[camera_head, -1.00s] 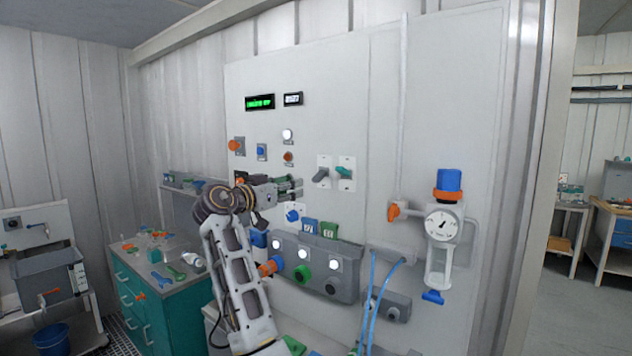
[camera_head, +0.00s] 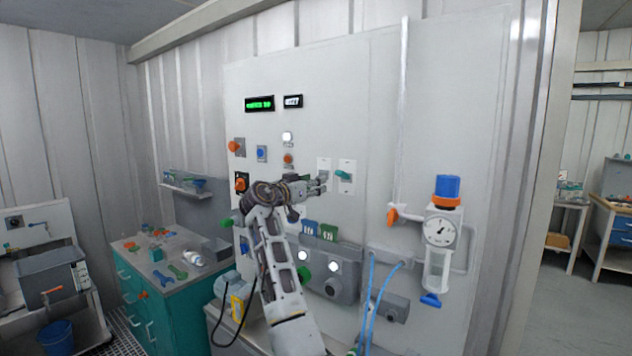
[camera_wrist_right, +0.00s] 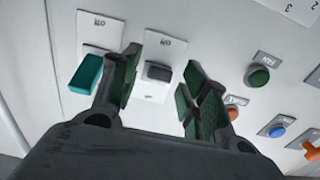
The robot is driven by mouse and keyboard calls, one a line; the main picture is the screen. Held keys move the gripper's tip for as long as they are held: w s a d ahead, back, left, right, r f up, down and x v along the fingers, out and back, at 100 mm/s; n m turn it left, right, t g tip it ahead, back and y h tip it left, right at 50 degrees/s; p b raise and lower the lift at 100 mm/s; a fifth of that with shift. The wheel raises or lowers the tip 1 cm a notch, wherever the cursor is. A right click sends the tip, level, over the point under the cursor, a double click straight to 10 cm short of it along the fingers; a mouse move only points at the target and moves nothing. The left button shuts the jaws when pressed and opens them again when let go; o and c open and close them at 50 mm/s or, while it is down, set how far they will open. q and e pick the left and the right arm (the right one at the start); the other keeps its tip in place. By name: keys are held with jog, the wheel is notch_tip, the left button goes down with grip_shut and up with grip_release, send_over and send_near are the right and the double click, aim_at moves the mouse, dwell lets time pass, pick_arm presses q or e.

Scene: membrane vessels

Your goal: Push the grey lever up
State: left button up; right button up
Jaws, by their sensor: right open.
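The grey lever (camera_wrist_right: 158,73) sits on a white plate marked "off" on the panel. In the right wrist view it lies between the two fingers of my right gripper (camera_wrist_right: 161,58), which is open; I cannot tell whether either finger touches it. In the head view my right gripper (camera_head: 322,182) is at the lower part of the lever's plate (camera_head: 324,164) and hides the lever. A teal lever (camera_head: 344,175) on its own plate is just to the right; it also shows in the right wrist view (camera_wrist_right: 87,72). My left gripper is not in view.
Buttons and knobs, including an orange knob (camera_head: 234,146) and a blue button (camera_head: 261,153), are left of the levers. A grey control box (camera_head: 345,283) juts out below. A gauge unit (camera_head: 440,229) and blue hoses (camera_head: 369,300) are at the right.

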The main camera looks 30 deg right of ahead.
jog(key=shift+x, duration=1)
grip_shut()
